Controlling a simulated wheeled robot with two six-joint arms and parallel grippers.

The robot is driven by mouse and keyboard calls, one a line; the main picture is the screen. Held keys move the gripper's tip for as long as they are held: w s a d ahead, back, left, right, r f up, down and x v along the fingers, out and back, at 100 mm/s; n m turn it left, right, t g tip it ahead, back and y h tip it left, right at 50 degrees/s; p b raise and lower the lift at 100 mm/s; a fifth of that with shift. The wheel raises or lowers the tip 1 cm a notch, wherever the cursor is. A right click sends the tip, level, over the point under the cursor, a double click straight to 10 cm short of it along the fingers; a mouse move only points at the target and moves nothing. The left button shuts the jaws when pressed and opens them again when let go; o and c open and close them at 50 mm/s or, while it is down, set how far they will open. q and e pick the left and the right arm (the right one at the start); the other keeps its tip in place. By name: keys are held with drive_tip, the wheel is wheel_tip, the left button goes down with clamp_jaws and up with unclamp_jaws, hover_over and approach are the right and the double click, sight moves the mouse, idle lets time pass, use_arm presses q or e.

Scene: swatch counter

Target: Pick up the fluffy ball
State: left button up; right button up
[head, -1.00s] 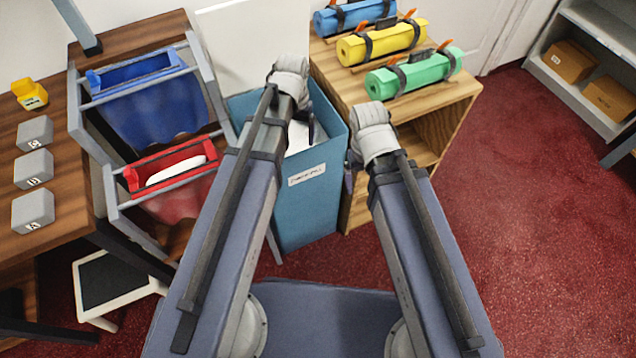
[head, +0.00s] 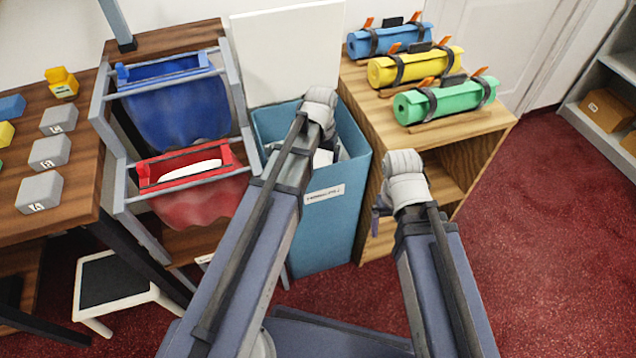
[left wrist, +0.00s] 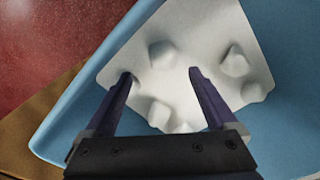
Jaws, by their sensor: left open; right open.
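I cannot make out a fluffy ball for certain in either view. A white lumpy mass (left wrist: 225,25) with several bumps lies inside the blue bin (head: 325,235); the bin's wall also shows in the left wrist view (left wrist: 75,120). My left gripper (left wrist: 160,73) is open above this white mass, with nothing visibly held between its fingers. In the head view it is mostly hidden behind my arm at the bin's opening. My right gripper (head: 380,202) is open, mostly hidden below its wrist, just right of the bin and beside the wooden shelf.
A wooden shelf (head: 470,135) holds blue, yellow and green rolls. A rack at left carries a blue bag (head: 180,115) and a red bag (head: 205,203) with something white inside. A table with grey blocks (head: 40,193) and a low stool (head: 110,285) stand left. Red floor is clear at right.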

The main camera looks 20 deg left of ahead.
use_arm(q)
drive_tip(key=shift+s+a+f+b, duration=0.1)
drive_tip(key=shift+f+b, duration=1.25)
drive_tip(key=shift+s+a+f+b, duration=0.1)
drive_tip(key=shift+f+b, duration=1.2)
drive_tip(key=shift+r, duration=0.1)
drive_tip(key=c, duration=0.9)
drive_tip(key=shift+o, duration=0.2)
